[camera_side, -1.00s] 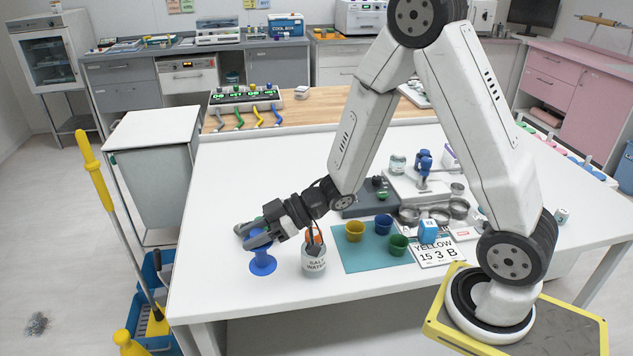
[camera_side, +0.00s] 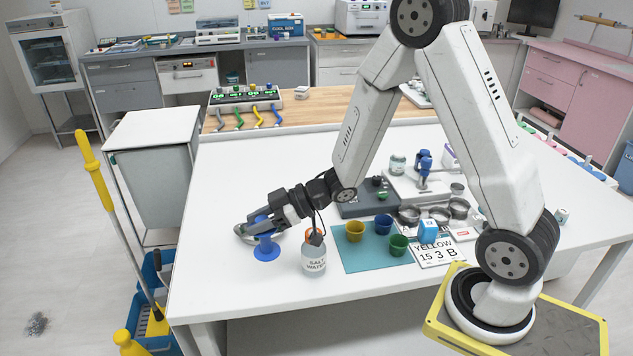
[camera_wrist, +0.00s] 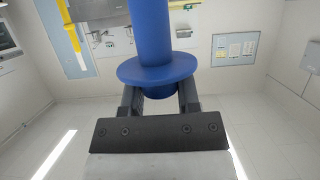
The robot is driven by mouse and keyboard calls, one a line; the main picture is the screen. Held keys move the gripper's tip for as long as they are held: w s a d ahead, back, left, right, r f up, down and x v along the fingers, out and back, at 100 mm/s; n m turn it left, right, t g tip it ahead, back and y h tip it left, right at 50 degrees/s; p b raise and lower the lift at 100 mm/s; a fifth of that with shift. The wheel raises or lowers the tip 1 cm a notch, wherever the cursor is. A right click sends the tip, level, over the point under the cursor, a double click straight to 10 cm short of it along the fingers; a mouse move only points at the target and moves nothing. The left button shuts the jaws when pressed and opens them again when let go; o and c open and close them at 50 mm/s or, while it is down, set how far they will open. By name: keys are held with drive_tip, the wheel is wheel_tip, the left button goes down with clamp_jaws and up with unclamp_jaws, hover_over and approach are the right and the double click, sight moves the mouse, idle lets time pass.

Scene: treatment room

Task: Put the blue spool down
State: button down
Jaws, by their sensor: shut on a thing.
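The blue spool (camera_side: 266,252) is upright at the left front of the white table (camera_side: 215,285) in the side view. My gripper (camera_side: 258,229) reaches in from the right and is shut on its upper part. In the wrist view the spool (camera_wrist: 152,40) stands between my two fingers (camera_wrist: 160,98), with a round flange and a thick shaft showing. The fingers hide part of the spool. I cannot tell for sure whether its base touches the table.
A jar labelled salt water (camera_side: 313,262) stands close to the right of the spool. A grey rounded item (camera_side: 241,232) lies partly hidden behind my gripper. A teal mat (camera_side: 365,262) with several small cups is farther right. The table's front left is clear.

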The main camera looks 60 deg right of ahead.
drive_tip(key=w+d+m+t+h, duration=0.2)
drive_tip(key=w+d+m+h, duration=0.15)
drive_tip(key=d, duration=0.95)
drive_tip(key=w+d+m+t+h, duration=0.2)
drive_tip(key=d+m+h, duration=0.2)
drive_tip(key=d, duration=1)
drive_tip(key=w+d+f, duration=0.4)
drive_tip(key=w+f, duration=0.4)
drive_tip(key=w, duration=0.4)
drive_tip(key=shift+f, duration=0.3)
drive_tip(key=shift+w, duration=0.15)
drive_tip(key=shift+w+f, duration=0.15)
drive_tip(key=shift+f, duration=1.7)
